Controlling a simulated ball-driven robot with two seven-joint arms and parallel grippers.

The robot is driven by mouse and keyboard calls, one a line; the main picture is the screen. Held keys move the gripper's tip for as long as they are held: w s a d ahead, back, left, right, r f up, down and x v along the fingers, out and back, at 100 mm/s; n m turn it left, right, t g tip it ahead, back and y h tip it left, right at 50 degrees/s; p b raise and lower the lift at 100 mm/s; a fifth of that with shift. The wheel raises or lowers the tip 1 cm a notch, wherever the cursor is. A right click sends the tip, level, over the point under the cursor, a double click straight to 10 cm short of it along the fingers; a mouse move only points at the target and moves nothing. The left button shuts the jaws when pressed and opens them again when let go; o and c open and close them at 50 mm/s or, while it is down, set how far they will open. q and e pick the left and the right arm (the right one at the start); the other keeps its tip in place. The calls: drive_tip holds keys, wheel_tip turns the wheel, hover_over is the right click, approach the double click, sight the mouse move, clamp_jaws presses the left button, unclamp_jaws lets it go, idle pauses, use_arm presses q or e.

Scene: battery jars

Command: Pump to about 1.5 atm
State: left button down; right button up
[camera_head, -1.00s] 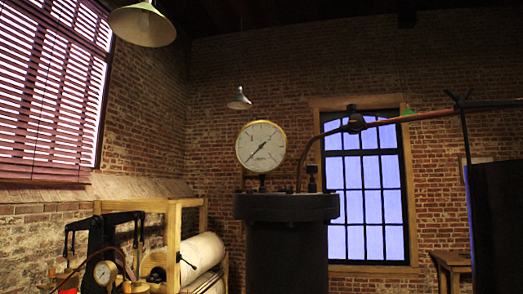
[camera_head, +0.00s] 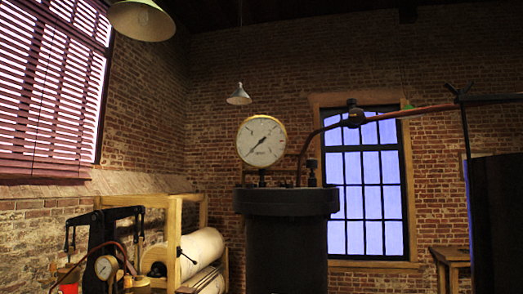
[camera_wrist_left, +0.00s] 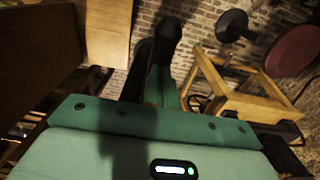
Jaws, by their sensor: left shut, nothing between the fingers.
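A large round pressure gauge (camera_head: 261,141) with a white dial and brass rim stands on the dark cylindrical vessel (camera_head: 287,235) in the head view. Its needle points to the lower left; the numbers are too small to read. A smaller gauge (camera_head: 105,267) shows at the lower left, beside a black frame (camera_head: 98,235). I cannot tell any pump handle. My left gripper (camera_wrist_left: 167,28) shows as a dark shape beyond the green wrist housing in the left wrist view, shut and empty, apart from the gauges. My right gripper is not in view.
A pipe (camera_head: 432,109) runs from the vessel to the right past the window (camera_head: 365,195). A wooden frame (camera_head: 174,212) with pale rolls (camera_head: 200,250) stands at left. A wooden table (camera_head: 452,255) is at right. The wrist view shows a wooden frame (camera_wrist_left: 240,104).

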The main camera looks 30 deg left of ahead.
use_arm(q)
wheel_tip(320, 180, down, 14)
drive_tip(key=r+b, duration=0.1)
drive_tip(key=b, duration=0.6)
wheel_tip(320, 180, up, 14)
drive_tip(key=p, duration=1.3)
drive_tip(key=shift+f, duration=0.2)
wheel_tip(320, 180, down, 14)
drive_tip(key=b, duration=0.8)
wheel_tip(320, 180, up, 14)
drive_tip(key=p, duration=1.2)
drive_tip(key=shift+r+p, duration=0.2)
drive_tip(key=shift+p, duration=0.15)
drive_tip(key=shift+f, duration=0.2)
